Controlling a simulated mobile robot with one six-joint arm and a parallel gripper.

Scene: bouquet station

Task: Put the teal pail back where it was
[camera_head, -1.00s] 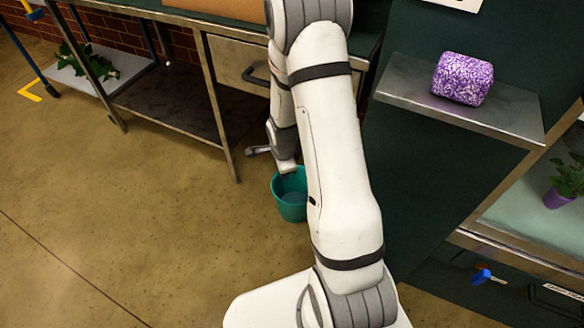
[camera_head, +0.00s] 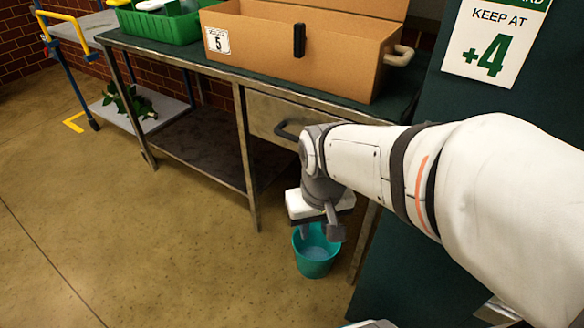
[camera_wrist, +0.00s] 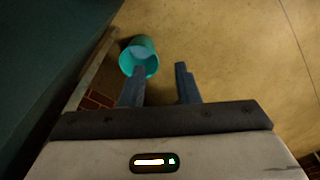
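The teal pail (camera_head: 316,266) stands upright on the floor beside a leg of the workbench, with something bluish-grey inside. My gripper (camera_head: 320,222) is just above the pail, pointing down, and hides part of its rim. In the wrist view, the pail (camera_wrist: 150,50) lies beyond the fingertips, slightly left of centre. My gripper (camera_wrist: 163,68) is open there, with its two fingers apart. The left finger overlaps the pail's opening, and the right finger is over bare floor to the right of the rim.
The workbench (camera_head: 225,69) carries a cardboard box (camera_head: 290,45) and a green crate (camera_head: 165,27). Its drawer handle (camera_head: 287,130) is close to my wrist. A cart with a plant (camera_head: 128,102) stands at the left. The floor left of the pail is clear.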

